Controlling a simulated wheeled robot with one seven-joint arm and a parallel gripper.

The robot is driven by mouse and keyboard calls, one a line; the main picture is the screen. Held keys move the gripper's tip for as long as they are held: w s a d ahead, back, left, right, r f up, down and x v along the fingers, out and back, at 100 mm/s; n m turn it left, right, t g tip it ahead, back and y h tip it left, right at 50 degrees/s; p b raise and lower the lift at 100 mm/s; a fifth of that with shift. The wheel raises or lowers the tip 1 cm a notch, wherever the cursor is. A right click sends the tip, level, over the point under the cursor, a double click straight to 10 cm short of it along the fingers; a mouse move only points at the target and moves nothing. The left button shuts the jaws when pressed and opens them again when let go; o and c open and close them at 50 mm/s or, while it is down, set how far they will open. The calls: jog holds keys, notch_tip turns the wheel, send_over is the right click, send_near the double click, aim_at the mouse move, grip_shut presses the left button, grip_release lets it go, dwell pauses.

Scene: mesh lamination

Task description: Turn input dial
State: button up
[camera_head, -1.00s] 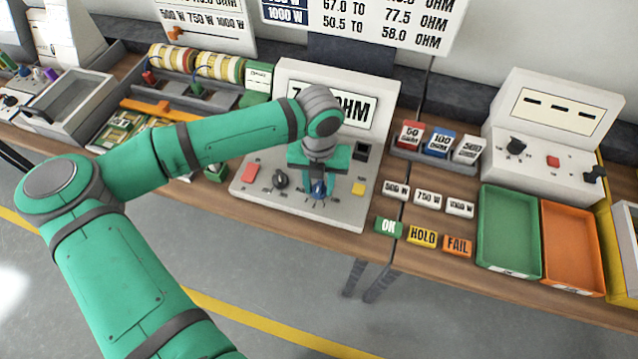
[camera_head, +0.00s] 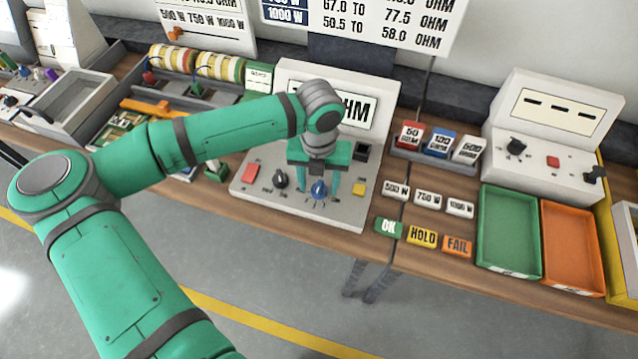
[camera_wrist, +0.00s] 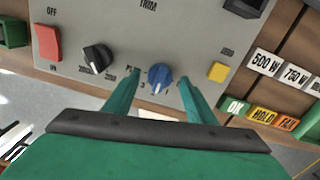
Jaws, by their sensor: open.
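A blue dial (camera_head: 319,189) sits on the sloping front of the grey meter box (camera_head: 347,214). In the wrist view the blue dial (camera_wrist: 159,76) stands between the two green fingers of my gripper (camera_wrist: 160,82), with a gap on each side. My gripper (camera_head: 321,184) is open and empty over the panel in the head view. A black dial (camera_head: 280,179) is to the left of the blue one; it also shows in the wrist view (camera_wrist: 97,58). Which dial is the input dial cannot be read. My wrist hides part of the meter display (camera_head: 359,110).
A red switch (camera_wrist: 47,42) is at the panel's left and a yellow button (camera_wrist: 218,71) at its right. Wattage labels (camera_head: 428,200) and OK, HOLD and FAIL tags (camera_head: 423,237) lie to the right. Green (camera_head: 484,225) and orange (camera_head: 546,236) trays stand further right.

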aim_at(319, 186)
notch_tip(319, 186, up, 10)
jog(key=shift+f, duration=0.25)
dwell(0.5)
